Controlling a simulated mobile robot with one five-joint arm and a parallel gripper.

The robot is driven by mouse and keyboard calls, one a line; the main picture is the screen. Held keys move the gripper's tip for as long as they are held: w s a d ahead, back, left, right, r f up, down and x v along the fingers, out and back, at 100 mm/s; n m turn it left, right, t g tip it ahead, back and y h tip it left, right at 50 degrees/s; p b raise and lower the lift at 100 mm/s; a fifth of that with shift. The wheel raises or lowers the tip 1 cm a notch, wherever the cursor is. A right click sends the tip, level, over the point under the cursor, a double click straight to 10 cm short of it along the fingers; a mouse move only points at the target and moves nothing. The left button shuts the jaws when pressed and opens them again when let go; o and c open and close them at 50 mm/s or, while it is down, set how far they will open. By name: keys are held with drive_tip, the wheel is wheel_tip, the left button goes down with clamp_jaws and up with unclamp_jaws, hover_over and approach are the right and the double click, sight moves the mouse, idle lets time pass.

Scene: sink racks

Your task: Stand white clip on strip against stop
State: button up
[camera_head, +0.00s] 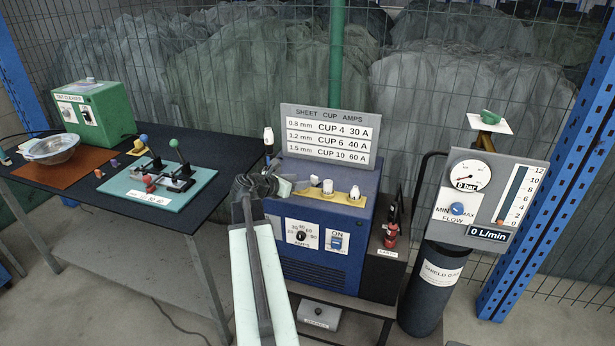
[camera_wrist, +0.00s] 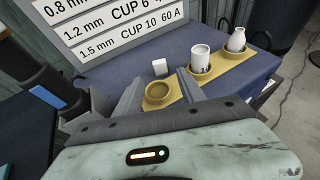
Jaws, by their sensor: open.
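A small white block (camera_wrist: 160,67), the only likely white clip I see, sits on the blue machine top just behind a tan strip (camera_wrist: 218,72). It seems to show in the head view as a small white piece (camera_head: 314,181). The strip holds an empty tan ring or socket (camera_wrist: 158,92) at its near end, a white cylinder (camera_wrist: 200,58) and a white bottle-shaped cup (camera_wrist: 236,40). I cannot make out a separate stop. My gripper (camera_head: 278,186) is open and empty at the machine's left top edge; in the wrist view its fingers (camera_wrist: 160,88) flank the near socket.
A sign board (camera_head: 331,134) stands behind the strip. A black-topped bench with a teal lever board (camera_head: 160,182) and a green box (camera_head: 93,112) is at left. A gauge panel (camera_head: 490,200) stands at right. A white-tipped dark post (camera_head: 268,138) rises beside the sign.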

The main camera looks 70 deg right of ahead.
drive_tip(key=shift+v, duration=1.05)
